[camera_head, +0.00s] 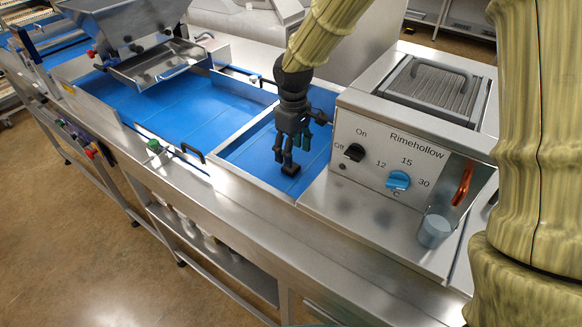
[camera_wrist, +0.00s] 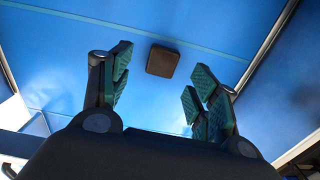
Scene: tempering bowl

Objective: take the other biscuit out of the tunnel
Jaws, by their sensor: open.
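A small dark brown square biscuit (camera_head: 290,169) lies on the blue belt just in front of the silver machine labelled Rimehollow. In the wrist view the biscuit (camera_wrist: 162,61) lies flat on the blue surface, beyond my fingertips and roughly between them. My gripper (camera_head: 286,158) points down over the belt close to the biscuit, with its fingers apart. In the wrist view my gripper (camera_wrist: 160,82) is open and empty, with green ribbed pads on both sides. The Rimehollow machine (camera_head: 345,185) stands right of the belt; its inside is hidden.
The Rimehollow panel has a black knob (camera_head: 355,152) and a blue knob (camera_head: 398,181). A grey cup (camera_head: 434,231) stands at its right. Metal side rails (camera_head: 248,183) edge the blue belt (camera_head: 190,112). A steel hopper tray (camera_head: 155,64) overhangs the belt at left.

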